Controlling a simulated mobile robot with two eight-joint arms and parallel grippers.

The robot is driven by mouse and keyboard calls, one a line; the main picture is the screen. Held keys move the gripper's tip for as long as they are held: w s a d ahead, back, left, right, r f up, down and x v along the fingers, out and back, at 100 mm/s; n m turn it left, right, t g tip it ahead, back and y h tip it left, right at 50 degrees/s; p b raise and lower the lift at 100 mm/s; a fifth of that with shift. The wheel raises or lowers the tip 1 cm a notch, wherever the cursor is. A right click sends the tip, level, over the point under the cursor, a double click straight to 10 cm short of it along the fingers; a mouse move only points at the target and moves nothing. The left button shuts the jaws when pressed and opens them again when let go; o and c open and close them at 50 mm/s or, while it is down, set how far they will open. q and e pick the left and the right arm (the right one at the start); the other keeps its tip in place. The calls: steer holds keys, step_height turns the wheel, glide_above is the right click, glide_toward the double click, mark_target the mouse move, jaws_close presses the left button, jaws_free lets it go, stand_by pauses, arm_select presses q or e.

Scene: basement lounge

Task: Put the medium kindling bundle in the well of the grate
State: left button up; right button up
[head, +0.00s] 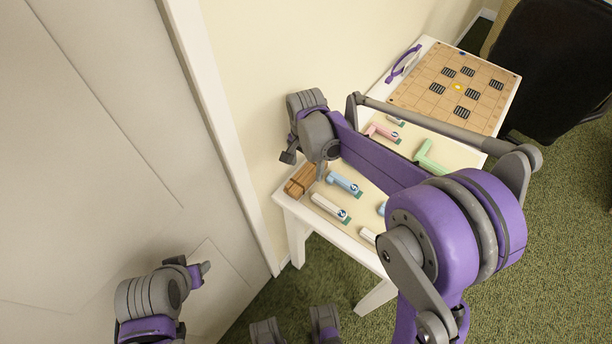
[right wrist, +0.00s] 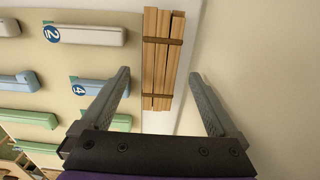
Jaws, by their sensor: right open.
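A bundle of brown wooden sticks (head: 301,180) lies at the near left corner of the white table. In the right wrist view the bundle (right wrist: 163,48) shows its sticks side by side with dark bands across. I cannot tell its size class. My right gripper (right wrist: 160,76) is open and empty, its fingers on either side of the bundle's near end in that view, apparently above it. In the head view the right gripper (head: 304,162) hangs over that corner. My left gripper (head: 199,272) is low by the door, its jaws unclear. I cannot identify a grate with a well.
The white table (head: 357,235) carries several numbered pieces, including a blue one (head: 343,184), a white one (head: 329,207) and a green one (head: 428,157). A gridded board (head: 425,92) with dark slotted squares lies at the far end. A wall stands close behind; a black chair (head: 560,65) is right.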

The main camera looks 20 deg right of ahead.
mark_target(306, 177)
step_height(306, 177, down, 2)
steer(key=shift+f, duration=0.25)
jaws_close()
stand_by(0.4)
